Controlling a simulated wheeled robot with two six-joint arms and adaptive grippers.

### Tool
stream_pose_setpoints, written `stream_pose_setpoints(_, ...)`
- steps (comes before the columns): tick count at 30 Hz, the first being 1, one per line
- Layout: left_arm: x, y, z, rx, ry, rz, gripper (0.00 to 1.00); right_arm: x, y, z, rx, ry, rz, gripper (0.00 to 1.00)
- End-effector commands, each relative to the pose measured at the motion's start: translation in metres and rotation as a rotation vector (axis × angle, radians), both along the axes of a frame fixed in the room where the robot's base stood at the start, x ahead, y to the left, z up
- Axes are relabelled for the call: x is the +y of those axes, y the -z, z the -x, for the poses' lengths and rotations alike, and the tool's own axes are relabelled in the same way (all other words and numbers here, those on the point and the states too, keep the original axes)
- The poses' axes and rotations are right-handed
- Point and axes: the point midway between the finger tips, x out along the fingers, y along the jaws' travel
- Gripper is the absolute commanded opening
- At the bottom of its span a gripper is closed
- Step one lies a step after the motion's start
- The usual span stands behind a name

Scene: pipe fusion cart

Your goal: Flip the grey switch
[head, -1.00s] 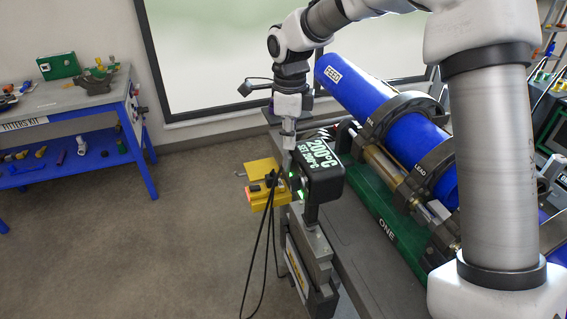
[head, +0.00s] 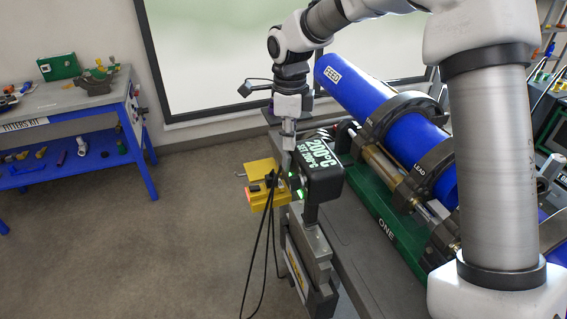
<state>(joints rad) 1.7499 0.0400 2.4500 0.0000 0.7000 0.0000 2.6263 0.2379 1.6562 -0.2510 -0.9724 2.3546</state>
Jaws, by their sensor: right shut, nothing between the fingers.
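The black control box (head: 323,183) shows "200°C SET 200°C" on its top face and stands on a grey post. Small green lights (head: 299,194) glow on its left side. My right gripper (head: 287,168) points down, shut and empty, close against the left side of the box near these lights. I cannot tell whether the fingertips touch it. The grey switch cannot be made out clearly; the gripper and the box's angle may hide it. My left gripper is not in view.
A yellow block (head: 260,184) with hanging black cables sits just left of the box. A blue pipe (head: 385,112) in black clamps lies on the green-based machine (head: 382,225) to the right.

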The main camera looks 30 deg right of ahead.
Motion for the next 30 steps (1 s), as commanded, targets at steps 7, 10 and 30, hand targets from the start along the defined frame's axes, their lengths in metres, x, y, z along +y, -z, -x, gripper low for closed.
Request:
stream_pose_setpoints(7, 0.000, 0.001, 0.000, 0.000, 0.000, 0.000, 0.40, 0.000, 0.004, 0.000, 0.001, 0.000, -0.001, 0.00)
stream_pose_setpoints(10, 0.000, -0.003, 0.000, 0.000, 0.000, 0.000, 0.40, 0.000, -0.001, 0.000, 0.002, 0.000, -0.001, 0.00)
stream_pose_setpoints(30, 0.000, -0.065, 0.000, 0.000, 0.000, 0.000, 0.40, 0.000, -0.067, 0.000, 0.000, 0.000, 0.000, 0.00)
